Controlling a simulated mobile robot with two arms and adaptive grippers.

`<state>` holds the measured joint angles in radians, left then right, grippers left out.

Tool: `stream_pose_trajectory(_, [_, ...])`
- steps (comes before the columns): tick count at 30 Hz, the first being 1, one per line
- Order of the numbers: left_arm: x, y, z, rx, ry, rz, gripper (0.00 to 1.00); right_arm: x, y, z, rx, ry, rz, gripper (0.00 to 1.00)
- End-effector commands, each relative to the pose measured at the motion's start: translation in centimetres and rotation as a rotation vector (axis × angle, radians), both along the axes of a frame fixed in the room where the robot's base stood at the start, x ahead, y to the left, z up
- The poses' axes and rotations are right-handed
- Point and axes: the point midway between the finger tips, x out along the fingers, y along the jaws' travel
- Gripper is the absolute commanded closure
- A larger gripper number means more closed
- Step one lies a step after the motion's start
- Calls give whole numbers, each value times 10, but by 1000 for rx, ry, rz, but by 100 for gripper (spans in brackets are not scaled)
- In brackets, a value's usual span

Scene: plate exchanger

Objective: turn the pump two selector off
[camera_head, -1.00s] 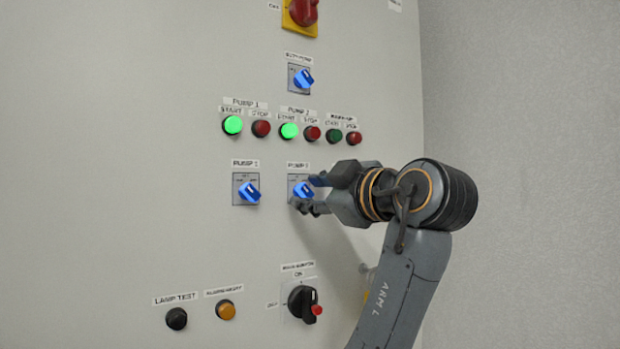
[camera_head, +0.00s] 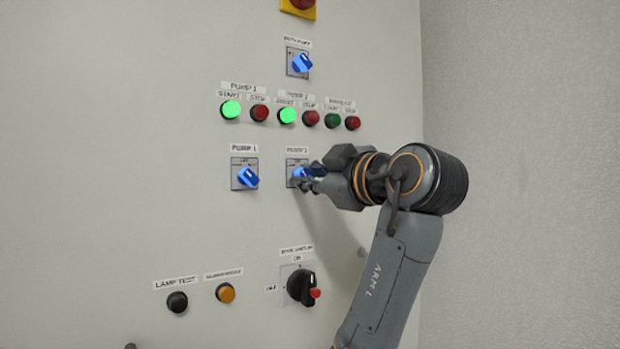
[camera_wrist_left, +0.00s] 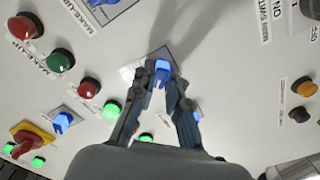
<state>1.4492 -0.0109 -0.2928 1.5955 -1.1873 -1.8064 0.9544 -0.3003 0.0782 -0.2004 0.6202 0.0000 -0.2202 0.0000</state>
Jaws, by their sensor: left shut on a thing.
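The pump two selector (camera_head: 298,173) is a blue knob on a grey square plate, under the "PUMP 2" label on the panel. My left gripper (camera_head: 309,178) comes in from the right and is shut on this blue knob, hiding part of it. In the left wrist view the knob (camera_wrist_left: 161,71) sits between the two fingertips of the left gripper (camera_wrist_left: 165,82), with its plate behind. The exact angle of the knob is hard to read. My right gripper is not in view.
The pump 1 selector (camera_head: 247,178) is just to the left. Lit green buttons (camera_head: 287,116) and red buttons (camera_head: 311,119) sit above. A black rotary switch (camera_head: 301,287) is below, with an orange button (camera_head: 225,293) beside it. A grey wall (camera_head: 530,120) stands at right.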

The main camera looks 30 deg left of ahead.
Motion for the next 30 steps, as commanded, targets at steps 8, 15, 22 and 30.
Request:
stream_pose_trajectory(8, [0, 0, -2, 60, 141, -2, 100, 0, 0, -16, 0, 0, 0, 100])
stream_pose_trajectory(15, [0, 0, -1, 139, 330, -2, 100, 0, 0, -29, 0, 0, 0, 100])
stream_pose_trajectory(22, [0, 0, -1, 209, 497, 1, 100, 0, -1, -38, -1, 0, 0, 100])
stream_pose_trajectory(30, [0, 0, 1, 267, 633, 1, 100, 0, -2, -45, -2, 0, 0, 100])
